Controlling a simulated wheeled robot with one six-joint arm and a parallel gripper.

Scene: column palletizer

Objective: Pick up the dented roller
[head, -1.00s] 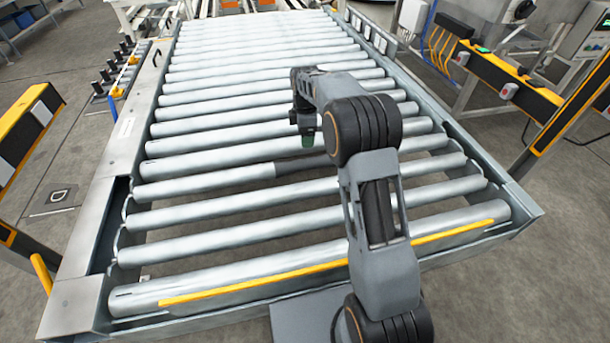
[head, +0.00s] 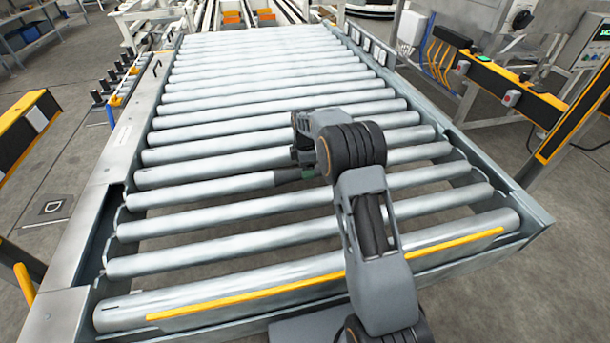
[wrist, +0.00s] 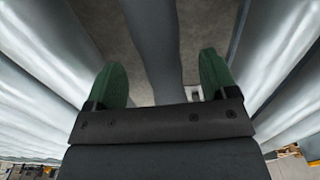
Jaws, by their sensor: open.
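The roller with a darker, narrower section in its middle (head: 286,177) lies in the conveyor's row, towards the near end. I take it to be the dented roller. Its right part is hidden behind my arm in the head view. My gripper (head: 308,173) points down at the dark section, its green fingers partly covered by the wrist. In the wrist view, my gripper (wrist: 165,78) is open, with its two green fingers apart. A grey roller (wrist: 150,45) runs between them, with a gap on each side.
Neighbouring rollers (head: 235,218) lie close on both sides, with the floor showing between them. A yellow bar (head: 250,292) crosses the near end. Steel side rails (head: 92,225) border the conveyor. Orange-and-black posts (head: 575,120) stand to the right.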

